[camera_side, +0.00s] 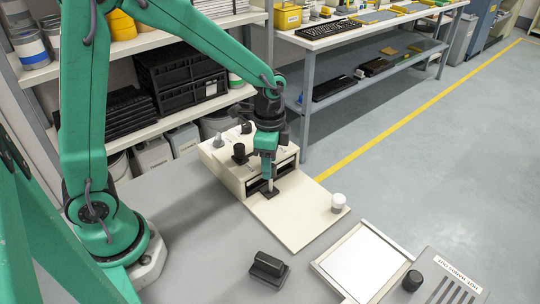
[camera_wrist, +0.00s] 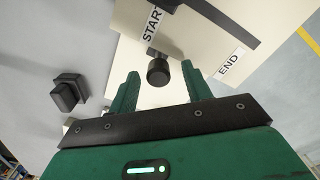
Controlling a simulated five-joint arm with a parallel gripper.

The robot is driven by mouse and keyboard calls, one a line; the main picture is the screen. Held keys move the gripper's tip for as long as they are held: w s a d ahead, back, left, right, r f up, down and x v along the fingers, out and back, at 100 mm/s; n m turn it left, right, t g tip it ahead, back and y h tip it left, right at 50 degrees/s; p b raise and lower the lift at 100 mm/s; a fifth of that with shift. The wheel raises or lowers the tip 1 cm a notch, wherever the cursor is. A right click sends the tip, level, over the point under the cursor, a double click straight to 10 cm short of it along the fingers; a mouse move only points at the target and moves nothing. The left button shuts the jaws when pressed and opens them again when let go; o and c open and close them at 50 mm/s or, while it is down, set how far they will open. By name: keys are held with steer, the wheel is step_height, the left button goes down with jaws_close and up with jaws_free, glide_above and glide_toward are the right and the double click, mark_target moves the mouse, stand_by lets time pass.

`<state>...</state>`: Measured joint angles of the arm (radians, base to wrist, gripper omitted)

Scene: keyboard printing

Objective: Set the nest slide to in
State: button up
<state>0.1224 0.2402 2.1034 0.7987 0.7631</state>
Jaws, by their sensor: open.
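My gripper (camera_side: 267,178) points down over the front of a cream machine (camera_side: 222,158). In the wrist view my gripper (camera_wrist: 159,70) is open, one finger on each side of a round black knob (camera_wrist: 157,71). The knob appears apart from both fingers. In the side view, a small dark piece (camera_side: 269,191) is at the fingertips, by the machine's dark slot. A flat cream plate (camera_side: 297,222) extends from the machine. START (camera_wrist: 152,25) and END (camera_wrist: 230,62) labels show in the wrist view. I cannot tell which part is the nest slide or its setting.
A black block (camera_side: 268,269) stands on the grey table (camera_side: 190,220). A white cylinder (camera_side: 338,202) is on the plate's far right. A pale tray (camera_side: 352,266) and a grey box with a black knob (camera_side: 412,280) are at lower right. Shelves stand behind.

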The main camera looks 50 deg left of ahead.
steer(key=shift+r, duration=3.85)
steer(key=s+a+r+n+t, duration=0.2)
steer(key=s+r+n, duration=0.1)
steer(key=s+n, duration=0.2)
steer(key=s+a+r+n+t, duration=0.2)
steer(key=s+r+n+t, duration=0.1)
steer(key=s, duration=0.6)
steer(key=shift+s+a+r+n+t, duration=0.3)
steer(key=shift+r+n, duration=0.5)
steer(key=shift+n, duration=0.3)
steer(key=shift+c, duration=0.4)
